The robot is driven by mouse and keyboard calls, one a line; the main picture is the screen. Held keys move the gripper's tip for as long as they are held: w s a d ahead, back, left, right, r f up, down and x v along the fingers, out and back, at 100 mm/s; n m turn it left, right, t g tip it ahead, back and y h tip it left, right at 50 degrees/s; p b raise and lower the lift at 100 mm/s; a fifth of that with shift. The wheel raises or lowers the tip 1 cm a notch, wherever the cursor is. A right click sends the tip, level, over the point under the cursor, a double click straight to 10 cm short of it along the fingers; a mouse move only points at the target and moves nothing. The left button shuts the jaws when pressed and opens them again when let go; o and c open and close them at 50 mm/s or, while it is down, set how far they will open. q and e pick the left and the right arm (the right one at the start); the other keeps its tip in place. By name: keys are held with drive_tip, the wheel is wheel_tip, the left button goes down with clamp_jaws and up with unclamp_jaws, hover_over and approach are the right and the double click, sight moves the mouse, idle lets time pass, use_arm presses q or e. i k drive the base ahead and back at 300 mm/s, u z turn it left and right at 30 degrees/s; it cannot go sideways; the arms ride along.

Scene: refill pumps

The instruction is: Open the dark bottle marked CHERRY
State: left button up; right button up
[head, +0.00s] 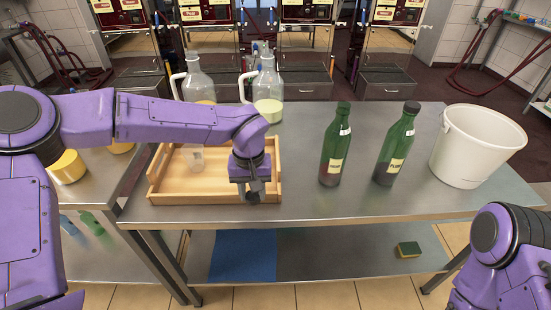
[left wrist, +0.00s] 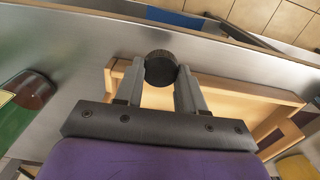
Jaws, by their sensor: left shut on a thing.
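Two green bottles stand upright on the steel table. The left bottle (head: 336,150) has a pale label I cannot read for certain, and its top looks green. The right bottle (head: 395,148) has a black top and a label that seems to read PLUM. My left gripper (head: 255,196) is over the front right edge of the wooden tray, well left of both bottles. In the left wrist view it is shut on a round black cap (left wrist: 161,68), with no bottle visible under it. My right gripper is out of view.
The wooden tray (head: 168,196) holds a small clear cup (head: 194,158). Two glass jugs (head: 268,95) stand behind it. A white bucket (head: 475,150) stands at the right. The tabletop between tray and bottles is clear. A sponge (head: 408,249) lies on the lower shelf.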

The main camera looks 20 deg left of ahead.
sight(339, 135)
drive_tip(key=u, duration=1.45)
drive_tip(key=k, duration=0.85)
drive_tip(key=z, duration=1.45)
drive_tip(key=i, duration=0.5)
drive_tip(key=u, duration=0.05)
